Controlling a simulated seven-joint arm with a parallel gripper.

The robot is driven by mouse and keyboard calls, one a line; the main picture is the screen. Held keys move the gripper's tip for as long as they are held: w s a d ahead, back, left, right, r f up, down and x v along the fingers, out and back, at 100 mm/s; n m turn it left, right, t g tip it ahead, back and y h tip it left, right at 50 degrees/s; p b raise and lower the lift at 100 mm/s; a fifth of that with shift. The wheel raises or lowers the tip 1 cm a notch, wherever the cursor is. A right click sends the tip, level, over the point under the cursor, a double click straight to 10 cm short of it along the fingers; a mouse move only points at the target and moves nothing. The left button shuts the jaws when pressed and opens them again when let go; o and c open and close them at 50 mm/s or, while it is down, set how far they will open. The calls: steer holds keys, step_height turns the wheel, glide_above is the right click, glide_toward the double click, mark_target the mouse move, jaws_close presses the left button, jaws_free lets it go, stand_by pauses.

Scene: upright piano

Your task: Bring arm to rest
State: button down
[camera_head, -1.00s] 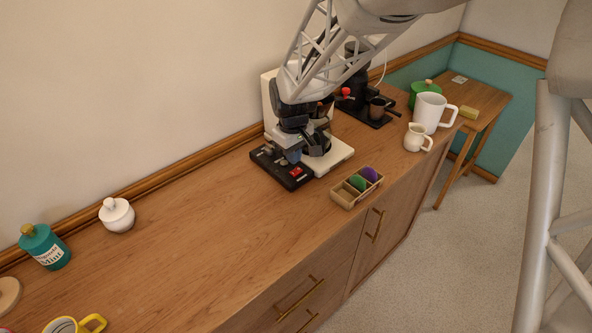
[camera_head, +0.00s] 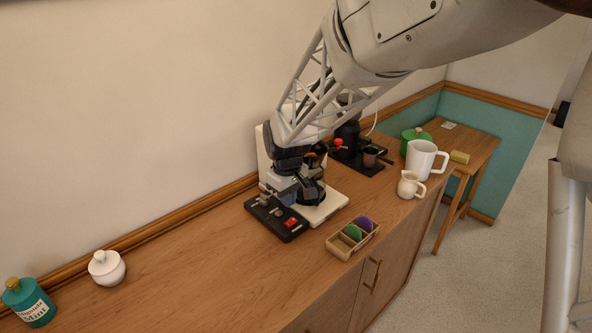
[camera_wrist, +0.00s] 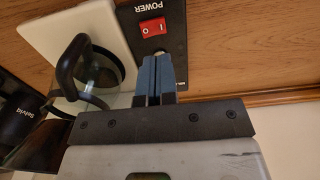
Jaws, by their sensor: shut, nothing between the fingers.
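My gripper (camera_head: 272,197) is at the end of my grey lattice arm, low in front of a white appliance (camera_head: 327,205) in the head view. In the wrist view my gripper (camera_wrist: 157,72) has its two blue fingers shut together with nothing between them. The fingertips point at the black panel (camera_wrist: 173,52), near a knob below the red power switch (camera_wrist: 152,27). I cannot tell whether they touch it. The panel also shows in the head view (camera_head: 292,231). My arm hides much of the appliance.
A glass jug with a black handle (camera_wrist: 70,68) is close left of my fingers.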

steer(key=s+d+r+m, duration=0.2)
steer(key=s+d+r, duration=0.4)
steer(key=d+r, duration=0.15)
steer(key=s+d+r+m+t, duration=0.1)
steer(key=s+d+r+m, duration=0.1)
steer(key=s+d, duration=0.5)
steer(key=s+d+r+m+t, duration=0.1)
steer(key=s+d+r+m, duration=0.2)
steer(key=s, duration=1.3)
steer(key=d+m, duration=0.2)
steer(key=d, duration=0.3)
steer(key=shift+s+d+t, duration=0.15)
steer(key=shift+s+t, duration=0.1)
steer(key=shift+t, duration=0.05)
